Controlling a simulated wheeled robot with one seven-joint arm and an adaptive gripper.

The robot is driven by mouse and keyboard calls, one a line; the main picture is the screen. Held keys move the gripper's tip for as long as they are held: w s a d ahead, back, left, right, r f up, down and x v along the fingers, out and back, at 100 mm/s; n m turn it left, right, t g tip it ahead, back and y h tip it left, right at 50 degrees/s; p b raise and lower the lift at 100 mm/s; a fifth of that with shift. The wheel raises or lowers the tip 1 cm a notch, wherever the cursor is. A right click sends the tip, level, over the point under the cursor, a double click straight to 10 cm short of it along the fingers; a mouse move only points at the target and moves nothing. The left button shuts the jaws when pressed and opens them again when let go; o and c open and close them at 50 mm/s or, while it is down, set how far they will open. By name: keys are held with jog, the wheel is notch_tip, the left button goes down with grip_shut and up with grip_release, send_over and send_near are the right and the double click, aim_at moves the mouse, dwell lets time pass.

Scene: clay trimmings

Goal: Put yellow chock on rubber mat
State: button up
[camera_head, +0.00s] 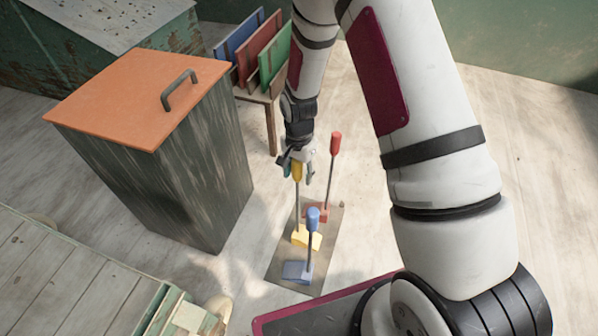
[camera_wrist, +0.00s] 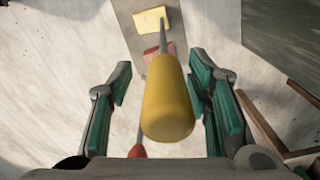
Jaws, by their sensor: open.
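The yellow chock has a wedge base (camera_head: 306,237) and a thin upright rod with a yellow grip (camera_head: 297,172) on top. It stands on a flat brown board (camera_head: 282,270) between a blue and a red chock. My gripper (camera_head: 298,163) is open at the yellow grip. In the wrist view, the grip (camera_wrist: 167,105) lies between the spread fingers of my gripper (camera_wrist: 160,85), with a gap on the left and little room on the right. The yellow base (camera_wrist: 152,19) shows beyond it. I cannot tell if the brown board is the rubber mat; no other mat is clear.
The blue chock (camera_head: 312,217) stands nearer, and the red chock (camera_head: 335,145) stands close behind on the right. A grey bin with an orange lid (camera_head: 140,95) is at left. A small rack with coloured panels (camera_head: 262,50) stands behind.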

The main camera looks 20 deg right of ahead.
notch_tip(320, 180, up, 12)
jog(key=p, duration=0.4)
jog(key=shift+r+p, duration=0.15)
jog(key=shift+p, duration=0.2)
jog(key=s+d+r+n, duration=0.1)
jog(key=s+r+n, duration=0.1)
jog(key=s+r, duration=0.7)
jog(key=s+d+r+n, duration=0.1)
jog(key=s+r+n, duration=0.3)
jog(key=r, duration=0.9)
jog(key=s+r+n, duration=0.2)
jog(key=s+r, duration=0.1)
jog(key=s, duration=0.8)
jog(key=s+r+n, duration=0.2)
jog(key=s+r, duration=0.1)
jog(key=s, duration=0.8)
jog(key=shift+s+d+r, duration=0.15)
jog(key=shift+d+r, duration=0.05)
jog(key=shift+d, duration=0.1)
notch_tip(320, 180, up, 30)
jog(key=t+p, duration=0.4)
jog(key=p, duration=2.4)
jog(key=shift+d, duration=0.25)
